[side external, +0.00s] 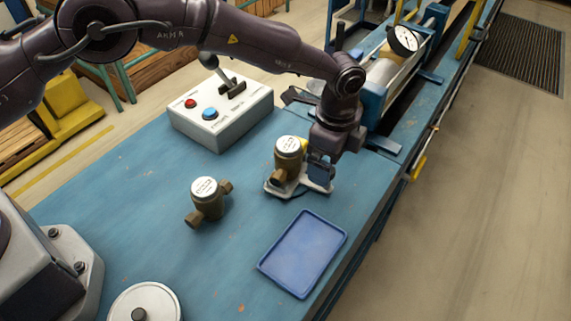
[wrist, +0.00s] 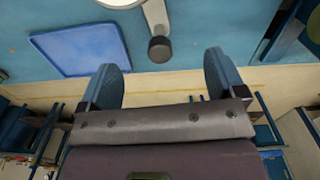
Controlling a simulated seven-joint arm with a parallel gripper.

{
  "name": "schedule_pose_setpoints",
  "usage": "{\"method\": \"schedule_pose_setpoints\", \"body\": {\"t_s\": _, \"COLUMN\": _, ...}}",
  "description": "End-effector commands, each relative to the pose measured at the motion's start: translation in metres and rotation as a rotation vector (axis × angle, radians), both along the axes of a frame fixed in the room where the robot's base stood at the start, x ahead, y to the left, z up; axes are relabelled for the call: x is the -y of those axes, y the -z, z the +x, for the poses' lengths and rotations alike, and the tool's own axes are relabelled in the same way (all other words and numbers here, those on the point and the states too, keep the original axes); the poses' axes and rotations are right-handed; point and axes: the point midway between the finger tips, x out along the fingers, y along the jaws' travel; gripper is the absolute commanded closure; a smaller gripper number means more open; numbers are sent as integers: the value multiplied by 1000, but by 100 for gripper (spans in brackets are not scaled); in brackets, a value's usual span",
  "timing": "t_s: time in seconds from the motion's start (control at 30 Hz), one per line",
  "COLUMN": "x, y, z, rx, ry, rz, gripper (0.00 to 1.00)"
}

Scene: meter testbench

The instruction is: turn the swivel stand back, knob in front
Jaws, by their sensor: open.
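The swivel stand (side external: 271,189) is a low pale base on the blue bench, with a brass water meter (side external: 287,160) with a white cap upright on it. In the wrist view, the stand's pale arm (wrist: 154,14) ends in a dark round knob (wrist: 160,50). My gripper (side external: 321,170) is low at the right side of the stand. In the wrist view, my gripper (wrist: 162,64) is open, with the knob between the fingertip lines and clear space on both sides. The knob is hidden behind my gripper in the side view.
A second brass meter (side external: 207,199) stands left of the stand. A blue tray (side external: 303,253) lies in front, near the bench edge. A control box (side external: 221,113) with red and blue buttons stands behind. A test rig with a dial gauge (side external: 403,40) is at the back right.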

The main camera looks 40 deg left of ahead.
Motion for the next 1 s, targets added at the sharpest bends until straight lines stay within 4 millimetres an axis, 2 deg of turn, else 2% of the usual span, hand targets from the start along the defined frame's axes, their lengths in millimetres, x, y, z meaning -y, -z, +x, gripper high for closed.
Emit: {"method": "schedule_pose_setpoints", "body": {"t_s": 1.0, "x": 0, "y": 23, "z": 0, "rx": 0, "ry": 0, "rz": 0, "gripper": 11}}
